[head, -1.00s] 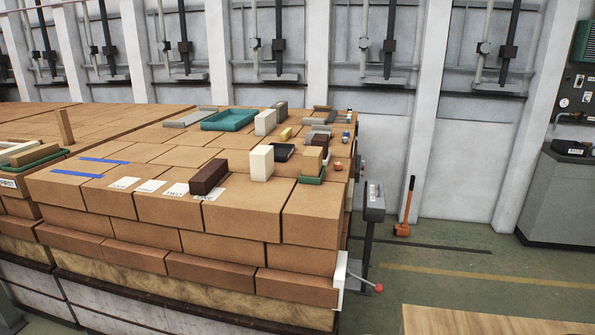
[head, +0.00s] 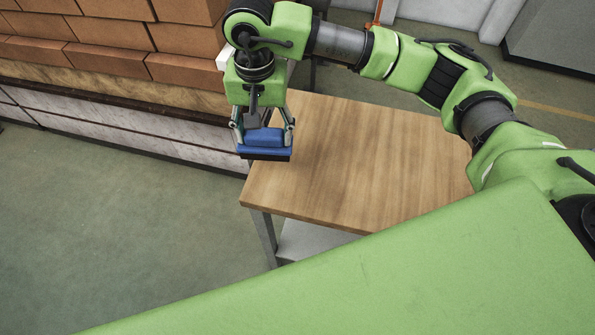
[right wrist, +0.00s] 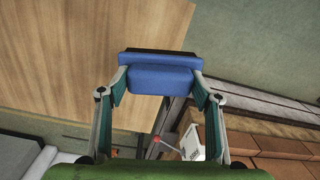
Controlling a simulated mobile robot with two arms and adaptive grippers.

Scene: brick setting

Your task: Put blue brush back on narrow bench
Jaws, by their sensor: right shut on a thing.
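The blue brush (head: 264,141) has a blue block body with a dark underside. My right gripper (head: 263,128) is shut on it, with a finger on each side, at the left edge of the narrow bench (head: 350,160). The bench has a bare wooden top. In the right wrist view the brush (right wrist: 160,75) sits between the fingertips (right wrist: 160,84), and the bench top (right wrist: 60,60) lies behind it to the left. I cannot tell whether the brush is touching the bench. My left gripper is not in view.
A stack of bricks (head: 110,50) on a pale base stands at the left, close to the bench. Green floor (head: 110,220) is clear in front of it. A grey cabinet (head: 560,45) stands at the back right. The bench's lower shelf (head: 310,240) shows below the top.

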